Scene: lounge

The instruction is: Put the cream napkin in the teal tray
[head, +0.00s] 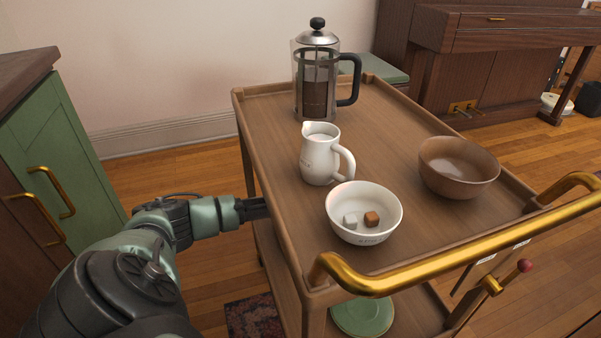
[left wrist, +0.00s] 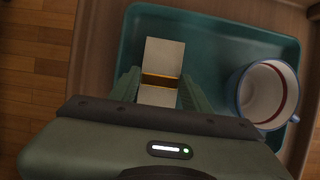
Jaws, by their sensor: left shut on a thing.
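The cream napkin (left wrist: 164,54), a pale strip with a gold-brown band around its middle, is between the fingers of my left gripper (left wrist: 161,80) in the left wrist view. The gripper is shut on it. Behind the napkin is the teal tray (left wrist: 225,48), and the napkin lies within its outline. I cannot tell whether it touches the tray floor. In the head view my left gripper (head: 258,208) reaches in below the cart's top at its left side, with its fingertips hidden. Napkin and tray are hidden there. My right gripper is not in view.
A white mug with a blue rim (left wrist: 267,95) stands at the tray's right. The cart top (head: 270,110) holds a French press (head: 316,85), white jug (head: 318,160), white bowl (head: 365,228) and brown bowl (head: 455,178). A green plate (head: 362,316) sits below.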

